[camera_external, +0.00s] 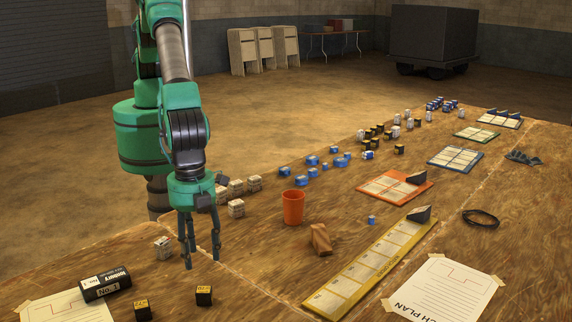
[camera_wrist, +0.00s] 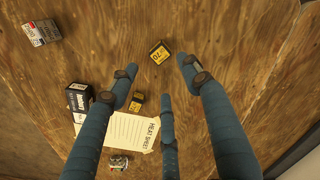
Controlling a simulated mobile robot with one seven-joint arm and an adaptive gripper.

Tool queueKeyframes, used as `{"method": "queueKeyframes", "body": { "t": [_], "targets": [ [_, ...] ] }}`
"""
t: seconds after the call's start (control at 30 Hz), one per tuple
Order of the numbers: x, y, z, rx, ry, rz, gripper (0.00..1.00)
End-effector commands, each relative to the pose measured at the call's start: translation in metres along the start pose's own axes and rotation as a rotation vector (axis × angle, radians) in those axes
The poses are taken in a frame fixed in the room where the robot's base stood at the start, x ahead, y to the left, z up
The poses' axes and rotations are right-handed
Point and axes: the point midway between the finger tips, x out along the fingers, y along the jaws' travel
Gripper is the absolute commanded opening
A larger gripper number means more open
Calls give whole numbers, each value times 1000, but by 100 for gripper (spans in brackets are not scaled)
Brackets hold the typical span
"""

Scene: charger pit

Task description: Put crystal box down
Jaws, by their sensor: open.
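My gripper (camera_external: 199,258) is open above the near left part of the table, with nothing between its fingers. In the wrist view its blue fingers (camera_wrist: 160,72) are spread apart. A small black and yellow box (camera_external: 203,296) sits on the wood close to the gripper; it also shows in the wrist view (camera_wrist: 159,52), beyond and between the fingertips, apart from them. A second black and yellow box (camera_external: 142,310) stands to its left and shows in the wrist view (camera_wrist: 138,102). I cannot tell from the labels which box is the crystal box.
A black battery (camera_external: 105,284) lies by a taped paper sheet (camera_external: 66,309). A pale box (camera_external: 163,248) is left of the gripper.

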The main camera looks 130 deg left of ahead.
Motion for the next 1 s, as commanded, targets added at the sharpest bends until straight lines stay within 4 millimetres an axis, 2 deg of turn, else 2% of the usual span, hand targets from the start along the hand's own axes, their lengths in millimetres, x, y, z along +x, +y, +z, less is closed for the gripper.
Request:
{"method": "queueKeyframes", "body": {
  "t": [0.17,0.33,0.47,0.67,1.0],
  "targets": [
    [-16,-5,3,-10,8,-3,48],
    [-53,-16,15,-37,25,-9,48],
    [-94,-27,31,-68,44,-15,48],
    [-160,-43,64,-121,74,-26,48],
    [-262,-61,133,-213,128,-47,48]
  ]
}}
